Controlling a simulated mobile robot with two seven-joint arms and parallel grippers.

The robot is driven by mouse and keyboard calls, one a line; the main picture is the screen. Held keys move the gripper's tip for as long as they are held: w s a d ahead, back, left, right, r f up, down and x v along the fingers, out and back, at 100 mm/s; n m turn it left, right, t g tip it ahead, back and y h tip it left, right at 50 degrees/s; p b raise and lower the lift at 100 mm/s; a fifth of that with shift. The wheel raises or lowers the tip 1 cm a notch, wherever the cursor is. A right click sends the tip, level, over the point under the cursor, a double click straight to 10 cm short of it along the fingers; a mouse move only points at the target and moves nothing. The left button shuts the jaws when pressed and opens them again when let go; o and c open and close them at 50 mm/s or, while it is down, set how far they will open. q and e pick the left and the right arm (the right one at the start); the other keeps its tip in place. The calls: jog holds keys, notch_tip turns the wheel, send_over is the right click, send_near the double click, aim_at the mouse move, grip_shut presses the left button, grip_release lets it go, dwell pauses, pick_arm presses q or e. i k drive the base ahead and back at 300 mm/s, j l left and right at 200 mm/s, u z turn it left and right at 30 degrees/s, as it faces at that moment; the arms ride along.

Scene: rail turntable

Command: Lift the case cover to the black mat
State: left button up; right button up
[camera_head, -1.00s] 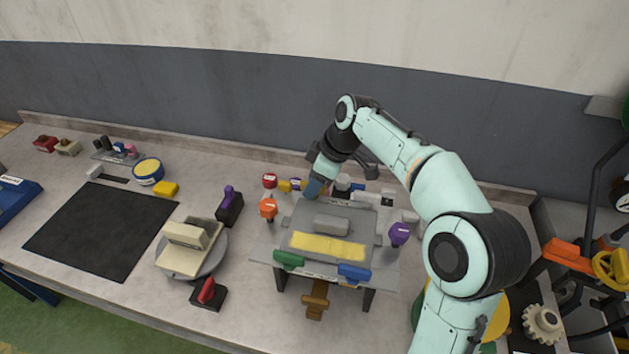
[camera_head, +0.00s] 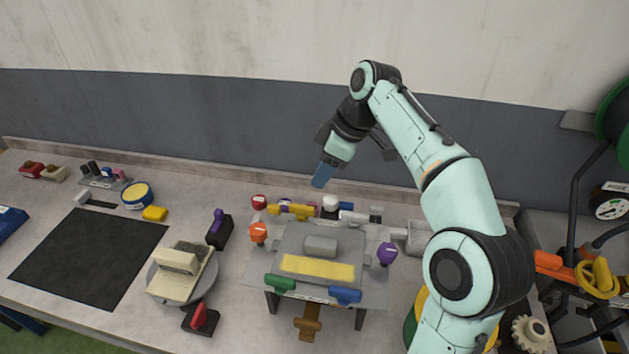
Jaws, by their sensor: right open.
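A grey plate with a raised grey block (camera_head: 321,246) and a yellow strip (camera_head: 317,268) lies on the bench fixture; it looks like the case cover, but I cannot be sure. Coloured clamps stand around it: orange (camera_head: 258,233), purple (camera_head: 387,254), green (camera_head: 280,283) and blue (camera_head: 345,295). The black mat (camera_head: 88,258) lies flat and bare at the left. My right gripper (camera_head: 323,174) is open, raised above the back of the fixture and apart from the plate. Its blue tip points down; the other finger is hard to make out. My left gripper is not in view.
A beige block (camera_head: 177,262) sits on a round turntable (camera_head: 205,285) between mat and fixture, flanked by purple (camera_head: 217,222) and red (camera_head: 199,316) clamps. A yellow block (camera_head: 155,213) lies near the mat's far corner. Small parts line the fixture's back.

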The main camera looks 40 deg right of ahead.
aim_at(325, 256)
jog(key=k+j, duration=0.25)
jog(key=j, duration=0.15)
jog(key=k+j, duration=0.55)
jog(key=j, duration=0.3)
jog(key=k+j, duration=0.25)
jog(key=j, duration=0.15)
